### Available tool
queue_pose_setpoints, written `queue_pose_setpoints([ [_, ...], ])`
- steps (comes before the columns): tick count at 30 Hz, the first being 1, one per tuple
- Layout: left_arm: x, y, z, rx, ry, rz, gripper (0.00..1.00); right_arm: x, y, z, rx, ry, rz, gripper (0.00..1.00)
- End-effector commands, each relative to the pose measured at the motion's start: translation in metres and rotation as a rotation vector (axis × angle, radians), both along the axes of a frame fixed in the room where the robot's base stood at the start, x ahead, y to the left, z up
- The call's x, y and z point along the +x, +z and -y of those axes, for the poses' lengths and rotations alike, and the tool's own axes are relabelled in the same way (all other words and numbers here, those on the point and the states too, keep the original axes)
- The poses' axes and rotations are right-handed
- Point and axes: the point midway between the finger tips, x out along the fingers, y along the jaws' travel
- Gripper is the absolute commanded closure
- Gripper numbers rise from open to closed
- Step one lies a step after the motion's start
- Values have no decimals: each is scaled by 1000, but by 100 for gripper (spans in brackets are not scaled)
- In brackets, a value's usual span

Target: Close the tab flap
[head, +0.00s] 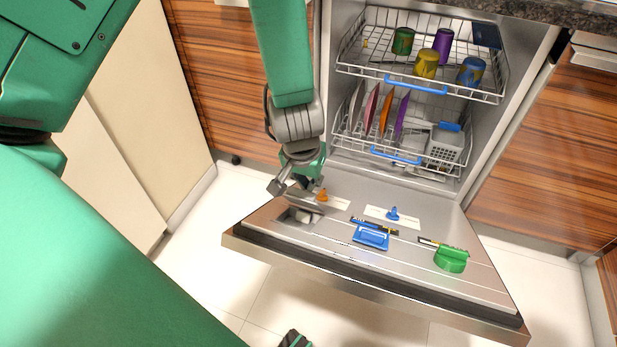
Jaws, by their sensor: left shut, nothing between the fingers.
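The dishwasher door (400,285) is folded down and open, its inner face up. Several small fittings sit on it. A blue rectangular flap (371,238) with a raised tab lies near the middle, beside a dark and yellow strip. A rounded green flap (450,261) lies to the right, by a similar strip. A grey piece (300,214) is at the left, partly hidden by my gripper. I cannot tell for sure which one is the tab flap. My left gripper (292,195) is shut and empty, low over the door's left part, left of the blue flap.
An orange knob (322,195) stands close to my left gripper, and a blue knob (393,213) farther right. The upper rack (420,80) holds cups; the lower rack (400,130) holds plates and a grey basket (445,147). The door's right part is clear of my arms.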

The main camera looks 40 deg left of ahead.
Motion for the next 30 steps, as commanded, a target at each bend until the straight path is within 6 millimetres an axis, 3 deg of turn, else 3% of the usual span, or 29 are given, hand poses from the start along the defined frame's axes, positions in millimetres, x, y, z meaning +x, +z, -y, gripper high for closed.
queue_pose_setpoints([
  [12, -32, -8, 7, -2, 1, -5, 100, 0, 19, 0, 0, 1, 0, 0],
  [30, -22, -7, 4, -1, 1, 1, 100, 0, 23, 0, 0, 1, 0, 0],
])
